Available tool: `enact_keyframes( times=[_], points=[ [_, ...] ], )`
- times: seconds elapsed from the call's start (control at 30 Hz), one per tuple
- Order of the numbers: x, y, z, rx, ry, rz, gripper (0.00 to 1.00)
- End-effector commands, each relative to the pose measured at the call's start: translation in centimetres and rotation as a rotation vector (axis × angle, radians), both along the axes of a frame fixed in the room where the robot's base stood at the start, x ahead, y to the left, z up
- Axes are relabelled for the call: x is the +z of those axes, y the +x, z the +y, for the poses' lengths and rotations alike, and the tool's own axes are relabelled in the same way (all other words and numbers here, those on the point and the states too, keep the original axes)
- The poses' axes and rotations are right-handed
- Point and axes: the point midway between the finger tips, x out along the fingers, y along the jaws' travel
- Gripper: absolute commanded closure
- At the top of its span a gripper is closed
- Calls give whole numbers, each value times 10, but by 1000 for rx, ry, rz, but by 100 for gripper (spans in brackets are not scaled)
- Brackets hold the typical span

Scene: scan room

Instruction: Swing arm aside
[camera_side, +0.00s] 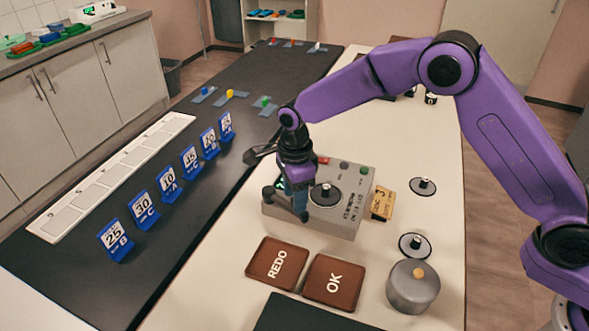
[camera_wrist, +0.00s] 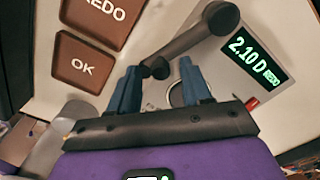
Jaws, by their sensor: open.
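The grey instrument box (camera_side: 345,215) stands on the white table in the side view. Its dark swing arm (camera_wrist: 200,35) shows in the wrist view as a thick bar running from a wide end at the upper right to a rounded end. That rounded end lies between the two fingertips of my gripper (camera_wrist: 160,67), which is open. I cannot tell whether either finger touches it. In the side view my gripper (camera_side: 297,207) is low over the box's left part and hides much of the arm.
Brown REDO (camera_side: 277,263) and OK (camera_side: 332,283) pads lie in front of the box. A grey lidded pot (camera_side: 413,287) and black-knobbed discs (camera_side: 415,245) stand to the right. Blue number stands (camera_side: 168,183) line the black strip at left.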

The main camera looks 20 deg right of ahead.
Motion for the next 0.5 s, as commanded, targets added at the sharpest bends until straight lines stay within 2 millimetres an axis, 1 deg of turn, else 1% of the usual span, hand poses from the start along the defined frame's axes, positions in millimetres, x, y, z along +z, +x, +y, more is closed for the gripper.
enact_keyframes(
  times=[0.17, 0.5],
  points=[
    [27, 1, 1, 1, 3, -5, 51],
    [99, 1, 1, 0, 4, -6, 51]
  ],
)
